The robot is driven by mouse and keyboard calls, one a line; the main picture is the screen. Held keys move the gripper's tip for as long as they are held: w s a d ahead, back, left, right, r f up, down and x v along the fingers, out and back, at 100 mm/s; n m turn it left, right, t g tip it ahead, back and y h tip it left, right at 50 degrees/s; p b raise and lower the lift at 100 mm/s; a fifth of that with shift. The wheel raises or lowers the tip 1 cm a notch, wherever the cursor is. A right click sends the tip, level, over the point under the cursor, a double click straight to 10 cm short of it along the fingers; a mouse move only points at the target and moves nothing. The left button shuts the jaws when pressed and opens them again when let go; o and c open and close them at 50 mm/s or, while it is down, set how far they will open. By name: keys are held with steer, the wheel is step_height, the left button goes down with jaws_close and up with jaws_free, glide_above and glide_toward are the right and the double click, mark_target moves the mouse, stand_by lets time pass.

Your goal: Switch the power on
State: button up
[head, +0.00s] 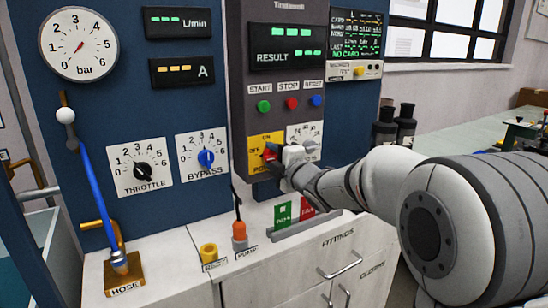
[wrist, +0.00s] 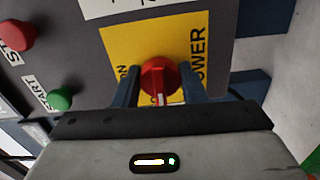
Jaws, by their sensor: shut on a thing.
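The power switch is a red rotary knob (wrist: 157,77) on a yellow plate (wrist: 125,42) marked ON and POWER in the wrist view. In the head view the yellow plate (head: 258,142) is low on the grey panel, with OFF at its left and ON at its top. My gripper (wrist: 159,84) is shut on the red knob, one finger on each side. The knob's white mark points to the bottom of the wrist view, the side where OFF lies. In the head view my gripper (head: 282,156) hides much of the knob.
Green start (head: 264,106), red stop (head: 292,103) and blue reset (head: 316,100) buttons sit above the switch. A dial knob (head: 309,146) is close at the right. Below are the cards (head: 283,215) and an orange-topped pump lever (head: 239,230). The result display (head: 288,45) is lit.

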steer(key=m, duration=0.3)
steer(key=shift+m, duration=0.4)
steer(key=m+p, duration=0.2)
steer(key=m, duration=0.2)
steer(key=shift+r+m, duration=0.1)
steer(key=shift+m, duration=0.2)
steer(key=m+p, duration=0.1)
steer(key=m, duration=0.3)
steer(key=shift+m+p, duration=0.3)
steer(key=shift+p, duration=0.05)
steer(key=shift+m+p, duration=0.85)
steer(key=shift+m, duration=1.25)
steer(key=o, duration=1)
steer(key=shift+v, duration=3.9)
steer(key=shift+d, duration=0.15)
